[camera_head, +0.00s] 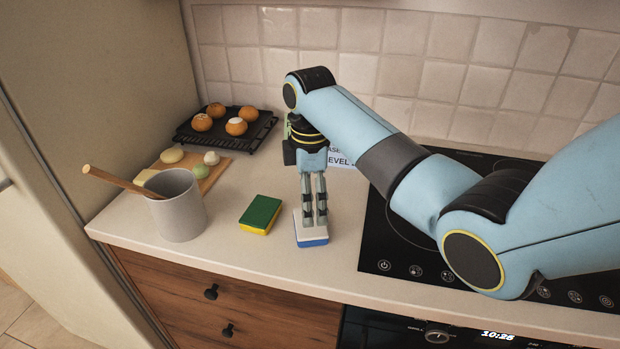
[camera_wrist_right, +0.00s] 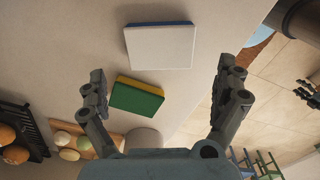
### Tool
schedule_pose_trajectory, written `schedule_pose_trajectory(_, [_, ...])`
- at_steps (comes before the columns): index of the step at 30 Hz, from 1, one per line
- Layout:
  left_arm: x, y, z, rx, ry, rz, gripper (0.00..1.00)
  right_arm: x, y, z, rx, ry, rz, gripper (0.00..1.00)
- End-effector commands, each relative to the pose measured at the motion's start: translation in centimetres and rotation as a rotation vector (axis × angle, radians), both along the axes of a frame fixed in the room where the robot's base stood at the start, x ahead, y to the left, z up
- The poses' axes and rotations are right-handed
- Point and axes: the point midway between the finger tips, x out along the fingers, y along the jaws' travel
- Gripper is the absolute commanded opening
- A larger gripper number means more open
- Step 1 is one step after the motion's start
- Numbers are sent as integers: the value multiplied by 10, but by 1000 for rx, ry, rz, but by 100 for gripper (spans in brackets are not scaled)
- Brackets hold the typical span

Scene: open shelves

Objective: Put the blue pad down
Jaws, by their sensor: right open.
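The blue pad (camera_head: 311,243), white on top with a blue lower layer, lies flat on the pale countertop near its front edge. It also shows in the wrist view (camera_wrist_right: 160,48), white face toward the camera with a blue strip along one side. My right gripper (camera_head: 314,222) points down over the pad in the head view and partly covers it. My left gripper is not in view.
A green and yellow sponge (camera_head: 260,214) lies left of the pad. A grey mug (camera_head: 178,211) with a wooden stick, a cutting board (camera_head: 215,172) and a black rack of buns (camera_head: 190,138) stand further left. A black hob (camera_head: 385,245) is to the right.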

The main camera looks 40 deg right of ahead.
Motion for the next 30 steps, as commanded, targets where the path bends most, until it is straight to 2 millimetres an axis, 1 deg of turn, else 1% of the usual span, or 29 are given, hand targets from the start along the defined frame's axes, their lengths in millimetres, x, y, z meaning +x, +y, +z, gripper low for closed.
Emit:
schedule_pose_trajectory(1, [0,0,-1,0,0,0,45,1,0,11,0,-4,0,100])
schedule_pose_trajectory(3, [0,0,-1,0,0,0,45,1,0,24,0,-3,0,100])
schedule_pose_trajectory(6, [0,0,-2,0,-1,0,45,1,0,39,0,-3,0,100])
schedule_pose_trajectory(9, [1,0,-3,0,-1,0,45,1,0,47,0,-2,0,100])
schedule_pose_trajectory(13, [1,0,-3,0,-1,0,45,0,0,51,0,0,0,100])
schedule_pose_trajectory(30, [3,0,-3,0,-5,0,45,0,0,51,0,1,0,100])
